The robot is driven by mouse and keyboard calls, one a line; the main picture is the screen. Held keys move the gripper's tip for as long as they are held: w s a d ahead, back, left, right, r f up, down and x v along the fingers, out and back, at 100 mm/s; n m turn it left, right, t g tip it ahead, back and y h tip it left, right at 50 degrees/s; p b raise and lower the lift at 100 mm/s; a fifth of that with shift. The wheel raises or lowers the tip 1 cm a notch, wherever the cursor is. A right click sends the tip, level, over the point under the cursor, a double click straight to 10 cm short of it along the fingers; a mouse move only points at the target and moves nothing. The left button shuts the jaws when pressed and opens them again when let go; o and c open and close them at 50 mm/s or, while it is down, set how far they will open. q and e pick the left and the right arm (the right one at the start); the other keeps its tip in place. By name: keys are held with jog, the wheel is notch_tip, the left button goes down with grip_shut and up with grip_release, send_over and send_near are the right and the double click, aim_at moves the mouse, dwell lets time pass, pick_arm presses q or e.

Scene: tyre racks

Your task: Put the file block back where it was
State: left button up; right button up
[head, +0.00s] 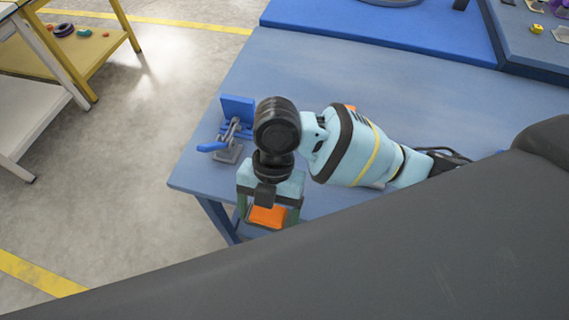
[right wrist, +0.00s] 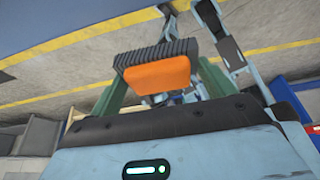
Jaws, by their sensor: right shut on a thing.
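The file block (head: 268,216) is orange with a dark ribbed face. In the head view it sits between the fingers of my right gripper (head: 268,208), close to the near left edge of the blue table (head: 330,95). In the right wrist view the file block (right wrist: 158,73) is held between the two green fingers of the gripper (right wrist: 160,88), with its dark ribbed side facing away from the palm. The right gripper is shut on it. I cannot tell how high it is above the table. My left gripper is not in view.
A blue and grey clamp (head: 232,130) stands on the table's left edge, just beyond my right gripper. A raised blue platform (head: 400,35) lies at the back. A yellow and white rack (head: 60,60) stands at upper left across open floor.

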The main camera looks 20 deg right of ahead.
jog(key=w+d, duration=0.2)
jog(key=w, duration=0.2)
jog(key=w+d+f, duration=0.1)
jog(key=w+d, duration=0.2)
jog(key=w, duration=0.2)
jog(key=w+d, duration=0.3)
jog(key=w, duration=0.1)
jog(key=shift+w+d+f+b, duration=0.2)
jog(key=shift+w+b, duration=0.1)
jog(key=shift+w, duration=0.1)
jog(key=shift+a+f, duration=0.1)
jog(key=shift+f, duration=1.65)
jog(key=shift+f, duration=0.1)
jog(key=o, duration=0.5)
jog(key=shift+f, duration=0.1)
jog(key=o, duration=0.4)
jog(key=v, duration=1.2)
jog(key=shift+s+r, duration=0.1)
jog(key=shift+r, duration=0.15)
